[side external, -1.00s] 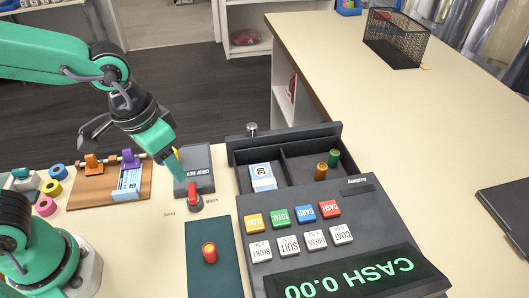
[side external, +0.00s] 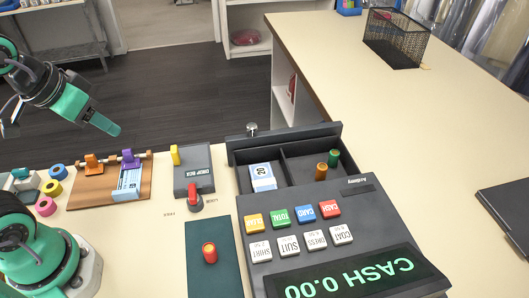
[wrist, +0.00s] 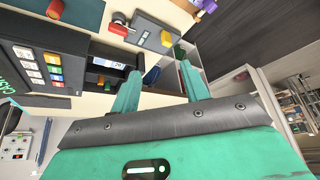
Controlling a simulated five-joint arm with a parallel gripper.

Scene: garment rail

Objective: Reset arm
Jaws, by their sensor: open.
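My gripper (side external: 107,126) is raised at the upper left in the side view, over the dark floor beyond the counter's back edge. It is clear of everything on the counter. In the wrist view its two green fingers (wrist: 158,88) stand apart with nothing between them. The grey drop box (side external: 194,170) sits on the counter with a yellow tab (side external: 175,155) at its top left. A red knob (side external: 194,191) is at its front. The cash register (side external: 315,235) shows "CASH 0.00" and has its drawer (side external: 290,165) open.
A wooden board (side external: 88,190) with orange and purple clips and a blue-white slip lies at the left, near coloured rings. A wire basket (side external: 395,40) stands at the back right. The right counter is mostly bare.

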